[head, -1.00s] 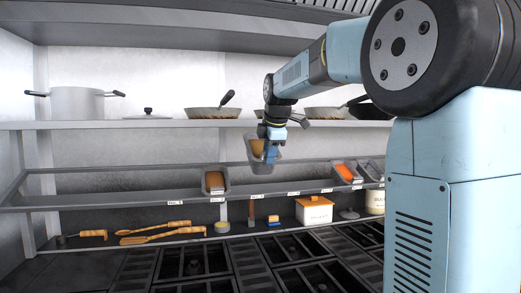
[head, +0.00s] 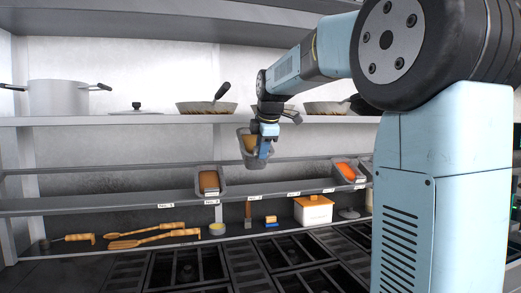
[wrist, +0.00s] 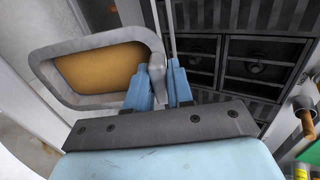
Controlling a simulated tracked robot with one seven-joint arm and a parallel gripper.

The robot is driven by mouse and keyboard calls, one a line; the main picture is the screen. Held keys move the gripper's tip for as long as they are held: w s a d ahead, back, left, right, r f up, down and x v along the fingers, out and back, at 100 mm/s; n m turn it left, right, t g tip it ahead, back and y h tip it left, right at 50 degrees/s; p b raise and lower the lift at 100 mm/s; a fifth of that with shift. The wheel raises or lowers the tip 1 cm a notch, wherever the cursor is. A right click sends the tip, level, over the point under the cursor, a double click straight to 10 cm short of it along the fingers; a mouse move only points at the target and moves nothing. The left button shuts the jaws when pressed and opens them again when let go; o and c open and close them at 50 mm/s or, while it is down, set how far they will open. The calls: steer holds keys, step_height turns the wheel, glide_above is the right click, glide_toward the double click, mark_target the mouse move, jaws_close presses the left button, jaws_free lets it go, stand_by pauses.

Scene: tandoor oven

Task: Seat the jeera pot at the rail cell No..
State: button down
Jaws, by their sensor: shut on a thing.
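The jeera pot is a grey metal pot (head: 248,146) with brown-yellow contents. In the head view it hangs tilted above the rail, and its rim (wrist: 45,58) fills the left of the wrist view. My gripper (head: 264,151) is shut on the pot's edge or handle; in the wrist view its blue fingers (wrist: 165,88) close around a grey tab at the pot's right end. The rail stretch under the held pot looks empty.
A pot with brown contents (head: 209,181) sits in the rail left of my gripper, and one with orange contents (head: 347,171) sits to the right. Pans (head: 207,108) and a stockpot (head: 58,98) stand on the shelf above. Wooden tools (head: 150,239) and a white box (head: 313,210) are below.

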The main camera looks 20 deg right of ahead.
mark_target(260, 162)
steer(key=shift+x, duration=3.8)
steer(key=shift+s+x, duration=0.1)
steer(key=shift+x, duration=1.9)
steer(key=shift+s+x, duration=0.15)
steer(key=shift+x, duration=1.9)
steer(key=c, duration=0.9)
jaws_free()
steer(key=shift+f, duration=0.15)
